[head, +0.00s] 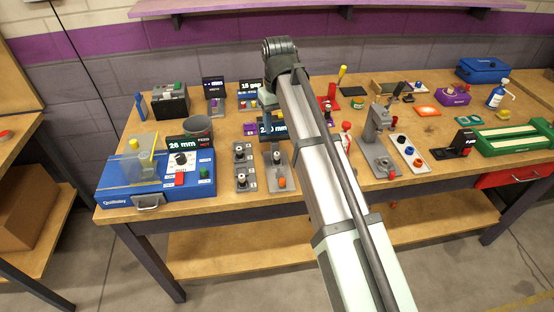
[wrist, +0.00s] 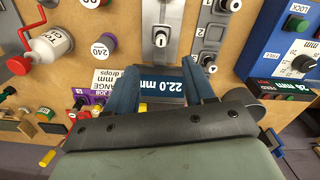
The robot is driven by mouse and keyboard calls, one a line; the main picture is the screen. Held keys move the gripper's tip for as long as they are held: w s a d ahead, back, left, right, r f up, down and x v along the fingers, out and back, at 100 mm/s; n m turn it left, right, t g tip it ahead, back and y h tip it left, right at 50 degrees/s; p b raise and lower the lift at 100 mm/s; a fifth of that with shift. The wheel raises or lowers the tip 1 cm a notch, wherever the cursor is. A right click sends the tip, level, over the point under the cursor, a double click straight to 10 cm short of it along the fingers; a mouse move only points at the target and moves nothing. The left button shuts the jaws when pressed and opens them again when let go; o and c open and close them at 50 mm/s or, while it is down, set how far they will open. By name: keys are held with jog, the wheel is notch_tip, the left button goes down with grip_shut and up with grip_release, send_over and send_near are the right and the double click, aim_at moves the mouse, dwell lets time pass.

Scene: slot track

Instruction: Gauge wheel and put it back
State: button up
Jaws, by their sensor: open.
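My gripper (wrist: 162,66) is open, its two blue fingers apart with nothing held between them in the wrist view. In the head view only part of its hand (head: 267,98) shows, beside my arm. A display reading 22.0 mm (wrist: 163,88) shows upside down between the fingers; in the head view my arm partly hides this display (head: 271,128). Just beyond the fingertips is a grey slotted plate (wrist: 158,12) with a silver-and-black post (wrist: 160,38). The plate also shows in the head view (head: 279,160). I cannot tell for sure which part is the wheel.
A blue machine (head: 160,190) reading 26 mm stands at the left. A grey two-post plate (head: 242,170) lies beside the slotted plate. A grey upright stand (head: 374,135), a white strip with knobs (head: 408,152) and a green tray (head: 510,138) occupy the right. Bare wood shows along the front edge.

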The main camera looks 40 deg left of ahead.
aim_at(277, 153)
notch_tip(277, 153, down, 8)
jog(key=shift+f, duration=0.15)
jog(key=shift+w+a+f, duration=0.1)
jog(key=shift+a+f, duration=0.05)
jog(key=shift+f, duration=1.2)
jog(key=shift+w+a+f, duration=0.1)
jog(key=shift+a+f, duration=0.05)
jog(key=shift+f, duration=1.15)
jog(key=shift+c, duration=0.3)
grip_shut()
